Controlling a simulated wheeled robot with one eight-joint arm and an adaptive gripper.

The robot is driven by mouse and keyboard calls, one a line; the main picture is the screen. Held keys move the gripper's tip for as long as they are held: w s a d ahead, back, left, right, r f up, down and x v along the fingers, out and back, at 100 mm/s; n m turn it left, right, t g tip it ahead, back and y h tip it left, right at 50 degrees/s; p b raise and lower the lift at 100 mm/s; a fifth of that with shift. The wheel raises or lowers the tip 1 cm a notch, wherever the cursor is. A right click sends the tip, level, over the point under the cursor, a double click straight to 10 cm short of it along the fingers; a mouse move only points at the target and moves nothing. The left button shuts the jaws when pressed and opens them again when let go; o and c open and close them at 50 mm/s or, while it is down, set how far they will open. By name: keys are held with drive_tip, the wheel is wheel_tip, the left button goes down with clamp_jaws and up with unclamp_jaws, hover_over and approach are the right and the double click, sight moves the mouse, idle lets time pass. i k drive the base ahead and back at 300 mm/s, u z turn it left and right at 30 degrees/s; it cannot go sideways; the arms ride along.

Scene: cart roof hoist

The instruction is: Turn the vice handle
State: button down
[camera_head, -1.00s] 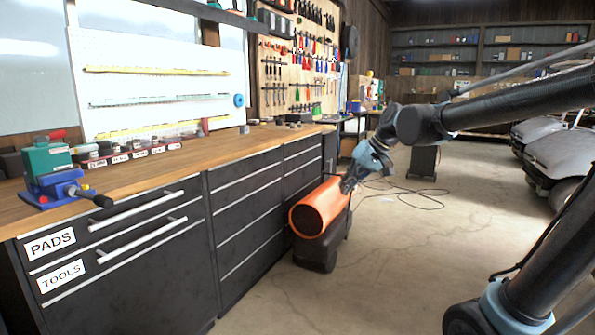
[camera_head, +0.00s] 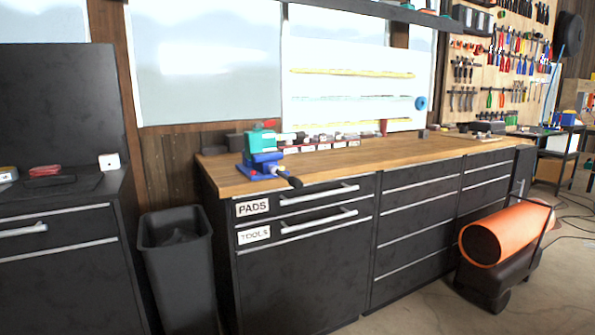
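The vice (camera_head: 262,153) is blue and teal and stands on the left end of the wooden workbench top (camera_head: 400,155). Its handle (camera_head: 290,180) has a dark grip and sticks out past the bench's front edge, toward the lower right. A red part shows on top of the vice. My gripper and arm are out of the picture, so I cannot see whether the gripper holds anything.
Drawers labelled PADS (camera_head: 252,207) and TOOLS (camera_head: 254,235) sit below the vice. A dark bin (camera_head: 178,270) stands between this bench and a black cabinet (camera_head: 70,250) at the left. An orange cylinder (camera_head: 505,232) on a dark base stands at the right, in front of the drawers.

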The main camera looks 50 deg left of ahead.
sight(282, 175)
drive_tip(key=u, duration=2.3)
drive_tip(key=k, duration=0.9)
drive_tip(key=z, duration=0.75)
drive_tip(key=i, duration=1)
drive_tip(key=u, duration=0.05)
